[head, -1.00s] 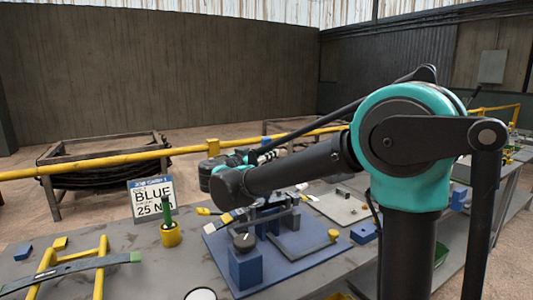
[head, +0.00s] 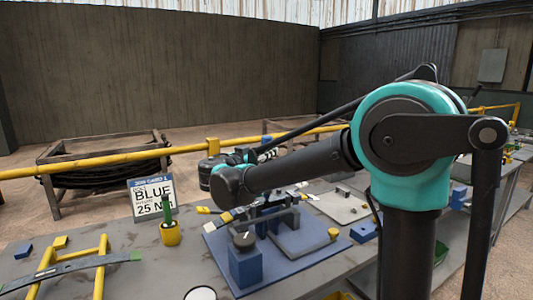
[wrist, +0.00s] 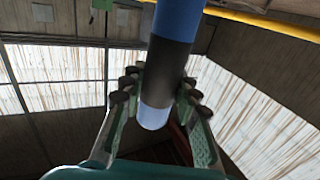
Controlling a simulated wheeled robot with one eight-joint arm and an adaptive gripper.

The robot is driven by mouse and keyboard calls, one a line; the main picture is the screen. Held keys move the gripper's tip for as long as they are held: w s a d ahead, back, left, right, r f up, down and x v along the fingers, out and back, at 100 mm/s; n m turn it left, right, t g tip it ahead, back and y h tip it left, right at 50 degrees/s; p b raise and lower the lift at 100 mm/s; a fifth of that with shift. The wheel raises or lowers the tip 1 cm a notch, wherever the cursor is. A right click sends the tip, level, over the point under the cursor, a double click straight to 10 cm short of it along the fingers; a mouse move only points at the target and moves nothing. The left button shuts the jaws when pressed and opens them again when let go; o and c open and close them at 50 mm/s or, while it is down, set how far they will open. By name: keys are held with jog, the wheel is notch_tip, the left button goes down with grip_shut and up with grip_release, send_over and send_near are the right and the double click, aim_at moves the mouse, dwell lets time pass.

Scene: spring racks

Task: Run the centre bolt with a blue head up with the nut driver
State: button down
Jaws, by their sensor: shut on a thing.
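My gripper (wrist: 160,88) shows in the wrist view, its two fingers closed from both sides on a cylindrical tool (wrist: 171,52). The tool has a blue upper part, a black band and a pale blue rounded end, and looks like the nut driver. In the head view my forearm reaches left over the bench, and I cannot make out the gripper or tool clearly there. A blue fixture plate (head: 305,257) carries blue blocks, a dark bar and a black dial-like knob (head: 244,240). The centre bolt with a blue head cannot be picked out in either view.
A job card (head: 152,197) reading BLUE and 25 Nm stands behind a yellow cup (head: 170,235) with a green-handled tool. Yellow stands (head: 73,267) carry a leaf strip at left. A yellow rail (head: 100,163) runs behind the grey bench.

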jog(key=c, duration=1.8)
grip_release()
grip_shut()
jog(key=shift+f, duration=0.9)
jog(key=shift+r, duration=3.55)
